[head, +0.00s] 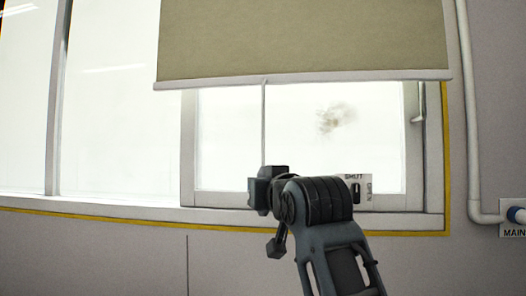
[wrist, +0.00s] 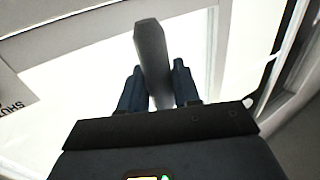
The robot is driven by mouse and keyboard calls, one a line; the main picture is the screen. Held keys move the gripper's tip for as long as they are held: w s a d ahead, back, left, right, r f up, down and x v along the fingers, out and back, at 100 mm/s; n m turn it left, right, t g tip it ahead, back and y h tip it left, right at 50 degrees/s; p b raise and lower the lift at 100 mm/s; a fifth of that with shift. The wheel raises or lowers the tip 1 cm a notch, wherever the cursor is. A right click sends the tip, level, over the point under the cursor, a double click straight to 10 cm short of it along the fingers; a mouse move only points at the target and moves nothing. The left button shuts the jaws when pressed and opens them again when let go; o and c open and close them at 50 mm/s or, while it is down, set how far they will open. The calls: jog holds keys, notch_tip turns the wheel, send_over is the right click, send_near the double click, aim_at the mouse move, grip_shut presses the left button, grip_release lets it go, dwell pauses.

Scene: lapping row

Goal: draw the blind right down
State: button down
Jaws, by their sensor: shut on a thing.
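The olive-beige blind (head: 305,38) covers the upper part of the window. Its pale bottom bar (head: 300,79) sits level, with bare glass showing below it. A thin pull cord (head: 264,120) hangs straight from the bar to my gripper (head: 264,190), which is low in front of the window. In the wrist view my gripper (wrist: 158,88) has its two dark blue fingers on either side of a grey pull (wrist: 152,50) and is shut on it. The lower part of the pull is hidden between the fingers.
The white sill (head: 110,213) runs below the window, with a yellow strip along the wall. A SHUT/OPEN label plate (head: 364,190) is just right of my gripper. A window handle (head: 417,105) and a wall pipe (head: 472,120) stand further right.

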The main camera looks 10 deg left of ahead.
notch_tip(320, 180, down, 22)
jog(key=b, duration=0.5)
jog(key=shift+b, duration=0.4)
jog(key=c, duration=1)
grip_release()
jog(key=shift+o, duration=0.4)
jog(key=v, duration=0.7)
jog(key=shift+s+d+p, duration=0.2)
jog(key=shift+s+p, duration=0.1)
jog(key=shift+s, duration=0.05)
